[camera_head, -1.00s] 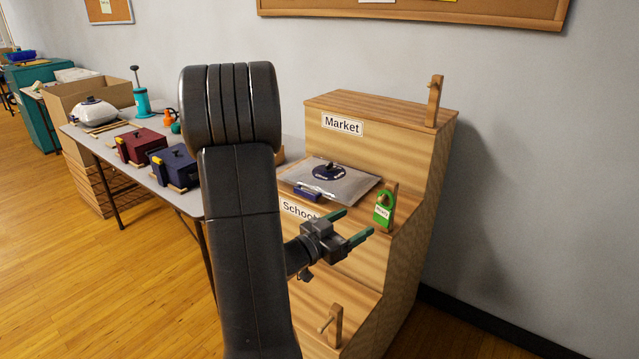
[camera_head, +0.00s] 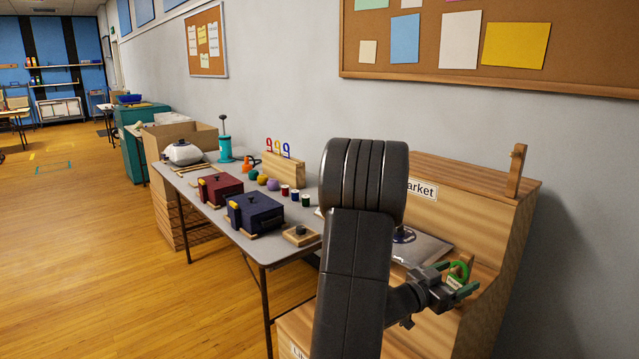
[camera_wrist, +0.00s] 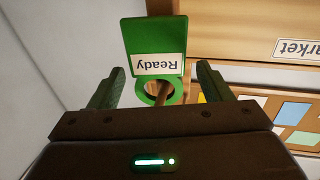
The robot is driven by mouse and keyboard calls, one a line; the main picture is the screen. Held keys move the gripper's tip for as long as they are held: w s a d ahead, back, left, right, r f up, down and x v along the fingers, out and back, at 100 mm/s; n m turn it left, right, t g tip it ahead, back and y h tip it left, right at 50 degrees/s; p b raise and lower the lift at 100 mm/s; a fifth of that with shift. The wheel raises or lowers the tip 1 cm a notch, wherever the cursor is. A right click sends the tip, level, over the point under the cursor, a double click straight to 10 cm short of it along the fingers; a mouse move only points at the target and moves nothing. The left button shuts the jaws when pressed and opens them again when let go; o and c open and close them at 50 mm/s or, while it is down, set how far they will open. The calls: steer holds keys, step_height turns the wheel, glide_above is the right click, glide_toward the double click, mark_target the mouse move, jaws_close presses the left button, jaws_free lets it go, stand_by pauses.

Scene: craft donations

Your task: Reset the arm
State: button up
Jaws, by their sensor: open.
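My gripper (camera_head: 456,279) is at the front of the stepped wooden stand (camera_head: 470,192), beside the green tag (camera_head: 461,268). It is open, with two green fingers and nothing between them that I can see held. In the wrist view my gripper (camera_wrist: 160,74) has its fingers spread on either side of the green tag (camera_wrist: 172,36). The tag reads "Ready", appears upside down there, and has a ring around a wooden peg (camera_wrist: 160,98). I cannot tell how far the tag is from the fingers. My arm hides part of the stand.
A grey table (camera_head: 222,220) to the left holds a maroon box (camera_head: 220,188), a navy box (camera_head: 255,212), thread spools and a teal pump (camera_head: 224,150). An upright wooden peg (camera_head: 516,170) tops the stand. Open floor lies left.

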steer(key=x, duration=0.2)
steer(key=shift+d, duration=0.25)
steer(key=shift+w+d+r, duration=0.1)
steer(key=shift+w+r, duration=0.05)
steer(key=shift+r, duration=0.05)
steer(key=shift+a+r+p, duration=0.1)
steer(key=shift+a+p, duration=0.15)
steer(key=shift+p, duration=0.05)
